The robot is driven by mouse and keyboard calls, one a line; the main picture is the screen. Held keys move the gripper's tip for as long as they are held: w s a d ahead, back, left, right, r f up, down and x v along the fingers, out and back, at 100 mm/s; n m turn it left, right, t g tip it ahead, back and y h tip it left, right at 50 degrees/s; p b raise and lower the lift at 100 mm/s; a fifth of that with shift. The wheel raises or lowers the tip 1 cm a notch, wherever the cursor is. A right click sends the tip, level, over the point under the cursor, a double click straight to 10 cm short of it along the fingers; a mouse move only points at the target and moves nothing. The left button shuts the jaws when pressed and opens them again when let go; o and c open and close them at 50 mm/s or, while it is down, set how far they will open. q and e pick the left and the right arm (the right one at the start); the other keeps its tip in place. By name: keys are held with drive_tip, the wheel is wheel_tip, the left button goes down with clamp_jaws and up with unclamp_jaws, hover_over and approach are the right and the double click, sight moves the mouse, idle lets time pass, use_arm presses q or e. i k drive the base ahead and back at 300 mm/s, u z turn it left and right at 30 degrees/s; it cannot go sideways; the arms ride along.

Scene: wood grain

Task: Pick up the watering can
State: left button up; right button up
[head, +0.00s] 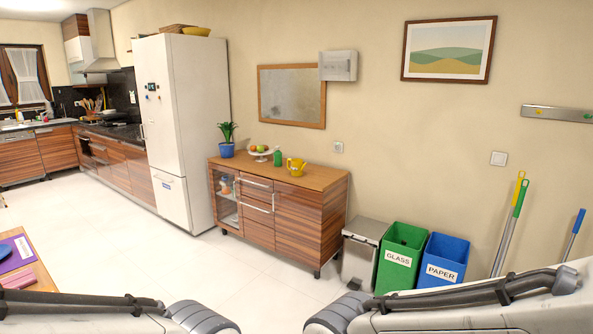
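A small yellow watering can (296,167) stands upright on top of the wooden sideboard (322,182), right of its middle. The sideboard is against the wall, well away from me across the floor. My two arms come in along the bottom edge, one from each side. My grippers are not in view.
A potted plant (227,141), a fruit stand (261,154) and a green bottle (278,157) share the sideboard top. A metal bin (362,255), green bin (401,258) and blue bin (443,261) stand to its right. The floor (130,243) before the sideboard is clear.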

sight(298, 165)
drive_tip(key=z, duration=0.45)
drive_tip(key=k, duration=0.55)
drive_tip(key=u, duration=0.1)
drive_tip(key=i, duration=1.4)
drive_tip(key=u, duration=1)
drive_tip(key=i, duration=3.95)
drive_tip(key=z, duration=1)
drive_tip(key=i, duration=0.9)
drive_tip(key=z, duration=0.45)
